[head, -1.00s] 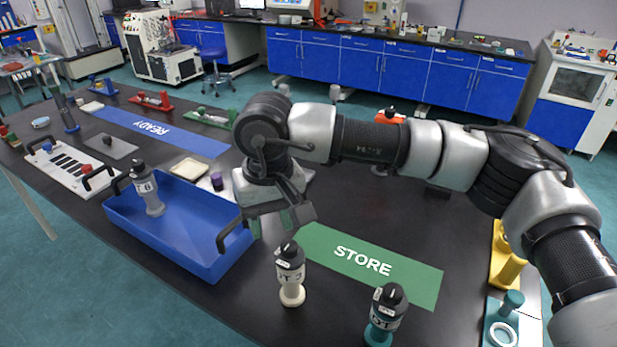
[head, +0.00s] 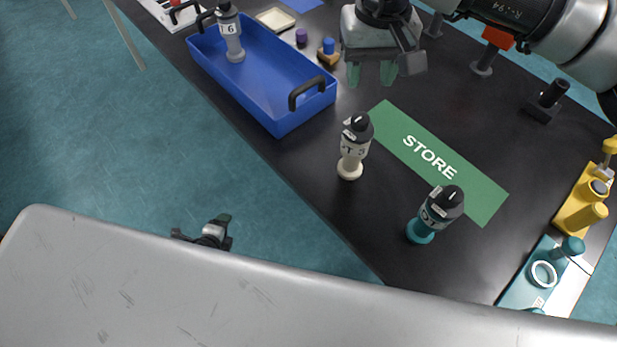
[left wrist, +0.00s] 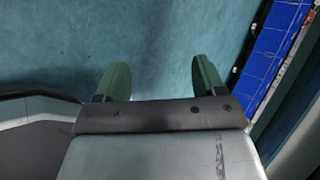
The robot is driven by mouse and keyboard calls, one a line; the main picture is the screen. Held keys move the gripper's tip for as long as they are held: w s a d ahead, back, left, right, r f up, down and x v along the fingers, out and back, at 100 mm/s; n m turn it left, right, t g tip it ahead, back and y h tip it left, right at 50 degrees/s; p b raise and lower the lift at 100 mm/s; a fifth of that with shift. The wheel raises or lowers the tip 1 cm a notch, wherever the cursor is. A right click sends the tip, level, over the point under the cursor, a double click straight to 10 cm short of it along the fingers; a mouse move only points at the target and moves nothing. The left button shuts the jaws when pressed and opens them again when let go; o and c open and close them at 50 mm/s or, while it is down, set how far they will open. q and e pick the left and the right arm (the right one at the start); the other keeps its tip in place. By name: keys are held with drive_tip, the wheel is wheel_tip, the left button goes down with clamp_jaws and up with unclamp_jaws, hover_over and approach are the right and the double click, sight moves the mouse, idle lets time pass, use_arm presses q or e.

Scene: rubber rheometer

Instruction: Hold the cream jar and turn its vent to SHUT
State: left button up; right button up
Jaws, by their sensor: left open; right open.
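The cream jar (head: 351,150) stands upright on the black table near its front edge, left of the green STORE mat. It has a cream base, a label and a black cap with a small white mark; I cannot read the vent's setting. My right gripper (head: 371,76) is open and empty, fingers down, above the table behind the jar and apart from it. My left gripper (head: 222,222) is low over the floor in front of the table, far from the jar. Its open fingers show empty in the left wrist view (left wrist: 160,82).
A teal jar (head: 436,214) stands to the right by the STORE mat (head: 425,148). A blue tray (head: 290,125) holds a grey jar (head: 231,35). Yellow (head: 583,205) and teal (head: 528,283) fixtures stand at the right end. Table around the cream jar's front is clear.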

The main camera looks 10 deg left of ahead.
use_arm(q)
drive_tip(key=w+r+m+t+h, duration=0.1)
drive_tip(key=w+r+m+t, duration=0.1)
drive_tip(key=w+r+m, duration=0.45)
drive_tip(key=w+r+m+t+h, duration=0.25)
drive_tip(key=r+m, duration=0.45)
drive_tip(key=r, duration=0.5)
drive_tip(key=w+r+m+t, duration=0.2)
drive_tip(key=w+r+m, duration=0.45)
drive_tip(key=r, duration=0.25)
drive_tip(key=s+d+m+h, duration=0.1)
drive_tip(key=d+h, duration=0.1)
drive_tip(key=d, duration=0.2)
drive_tip(key=s+d+r+m+h, duration=0.1)
drive_tip(key=s+d+m, duration=0.1)
drive_tip(key=d, duration=0.3)
drive_tip(key=s+d+m+g+h, duration=0.1)
drive_tip(key=d+m+h, duration=0.1)
drive_tip(key=d, duration=0.2)
drive_tip(key=shift+s+d+r+h, duration=0.25)
drive_tip(key=shift+s+d+h, duration=0.05)
drive_tip(key=shift+s+h, duration=0.05)
drive_tip(key=m+g+h, duration=0.2)
drive_tip(key=h, duration=0.2)
approach(345, 161)
drive_tip(key=shift+w+d, duration=0.3)
drive_tip(key=shift+w, duration=0.2)
drive_tip(key=shift+w+d, duration=0.1)
drive_tip(key=shift+d, duration=0.2)
drive_tip(key=x, duration=1)
